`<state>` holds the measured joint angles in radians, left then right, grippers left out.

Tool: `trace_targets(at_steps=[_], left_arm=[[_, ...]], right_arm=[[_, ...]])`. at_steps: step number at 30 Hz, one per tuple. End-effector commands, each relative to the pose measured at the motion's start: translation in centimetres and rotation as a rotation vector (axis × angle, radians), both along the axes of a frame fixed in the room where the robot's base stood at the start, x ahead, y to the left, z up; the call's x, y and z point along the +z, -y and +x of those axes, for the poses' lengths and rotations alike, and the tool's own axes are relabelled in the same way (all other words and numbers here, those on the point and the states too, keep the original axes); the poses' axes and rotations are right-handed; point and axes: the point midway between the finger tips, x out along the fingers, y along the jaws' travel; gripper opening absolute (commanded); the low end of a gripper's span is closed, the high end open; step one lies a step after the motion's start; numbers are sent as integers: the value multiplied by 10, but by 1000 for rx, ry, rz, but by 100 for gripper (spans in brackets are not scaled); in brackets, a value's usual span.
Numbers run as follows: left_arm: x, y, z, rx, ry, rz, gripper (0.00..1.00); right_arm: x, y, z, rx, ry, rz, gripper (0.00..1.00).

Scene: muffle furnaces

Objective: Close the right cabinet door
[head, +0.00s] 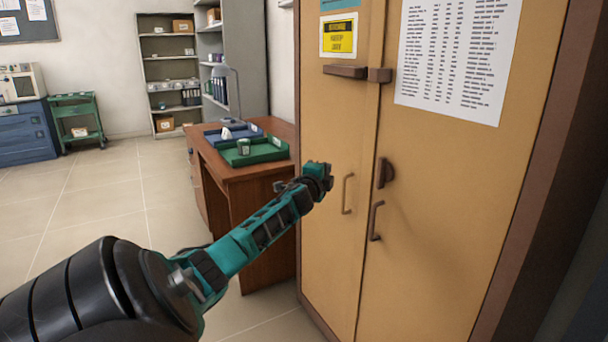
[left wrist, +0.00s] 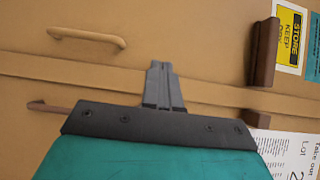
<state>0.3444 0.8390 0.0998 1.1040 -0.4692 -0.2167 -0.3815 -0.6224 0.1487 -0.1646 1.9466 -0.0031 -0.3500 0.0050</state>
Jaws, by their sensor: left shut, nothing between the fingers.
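The tan cabinet has a left door (head: 330,140) and a right door (head: 450,200) that meet at a vertical seam. The right door looks flush or nearly flush with the left; I cannot tell whether a small gap remains. Its dark handle (head: 376,221) stands beside the seam, and also shows in the left wrist view (left wrist: 50,106), partly hidden. The left door's handle (head: 347,194) is lighter. My left gripper (head: 320,178) is in front of the left door, near the handles. In the left wrist view its fingers (left wrist: 163,85) are together and empty, over the seam. My right gripper is out of view.
A wooden desk (head: 245,180) with a green tray (head: 262,152) and a blue tray (head: 215,137) stands left of the cabinet. Shelves (head: 168,65) and a green cart (head: 77,120) are farther back. The tiled floor at left (head: 110,190) is clear.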

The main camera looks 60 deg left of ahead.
Motion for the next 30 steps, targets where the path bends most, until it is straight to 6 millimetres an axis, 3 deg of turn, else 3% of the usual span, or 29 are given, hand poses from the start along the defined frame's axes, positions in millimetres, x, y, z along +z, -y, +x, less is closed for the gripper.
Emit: trace_targets(at_steps=[15, 30], left_arm=[[1, 0, -57, -1, 0, 0, 0], [-4, 4, -64, -7, -3, -10, 0]], right_arm=[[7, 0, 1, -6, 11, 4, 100], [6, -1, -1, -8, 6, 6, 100]])
